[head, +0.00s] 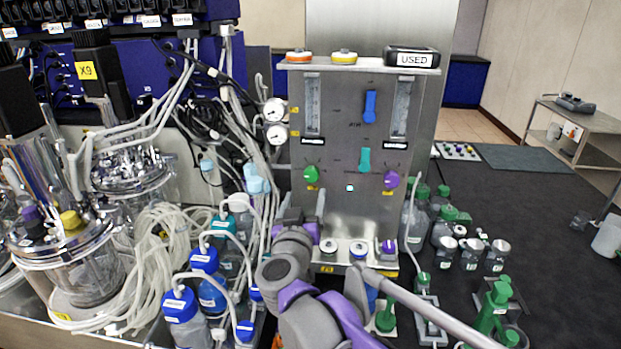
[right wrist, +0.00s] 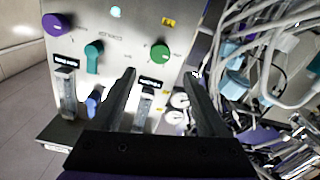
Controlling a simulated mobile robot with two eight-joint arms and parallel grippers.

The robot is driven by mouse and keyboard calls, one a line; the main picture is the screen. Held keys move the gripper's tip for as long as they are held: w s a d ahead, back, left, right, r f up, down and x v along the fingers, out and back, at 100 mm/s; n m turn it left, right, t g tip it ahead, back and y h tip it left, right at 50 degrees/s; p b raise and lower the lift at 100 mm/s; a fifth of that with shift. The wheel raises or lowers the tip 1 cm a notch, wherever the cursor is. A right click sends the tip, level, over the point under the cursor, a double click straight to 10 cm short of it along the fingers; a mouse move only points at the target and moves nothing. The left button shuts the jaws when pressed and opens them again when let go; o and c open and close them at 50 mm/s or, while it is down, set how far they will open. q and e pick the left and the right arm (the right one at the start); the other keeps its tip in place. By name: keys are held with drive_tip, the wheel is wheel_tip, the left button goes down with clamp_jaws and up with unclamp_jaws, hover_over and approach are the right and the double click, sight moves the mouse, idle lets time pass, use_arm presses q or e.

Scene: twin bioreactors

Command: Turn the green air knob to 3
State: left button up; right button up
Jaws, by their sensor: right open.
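The green knob (head: 311,174) is on the lower left of the upright steel panel (head: 345,215). It also shows in the right wrist view (right wrist: 160,52), where the panel appears upside down. My right gripper (head: 302,212) is in front of the panel, below the green knob in the head view. In the right wrist view its two dark fingers (right wrist: 161,75) are apart with nothing between them, and the green knob shows just past their tips. The scale marks around the knob are too small to read. My left gripper is not in view.
A teal knob (head: 364,160) and a purple knob (head: 391,180) are right of the green one. Two gauges (head: 275,122) and hanging tubes are at the panel's left. Blue-capped bottles (head: 206,262) stand below left, green-capped bottles (head: 443,228) right.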

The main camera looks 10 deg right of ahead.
sight(311, 176)
drive_tip(key=p+x, duration=0.1)
drive_tip(key=x, duration=0.8)
drive_tip(key=shift+w+d, duration=0.1)
drive_tip(key=shift+w, duration=0.15)
clamp_jaws()
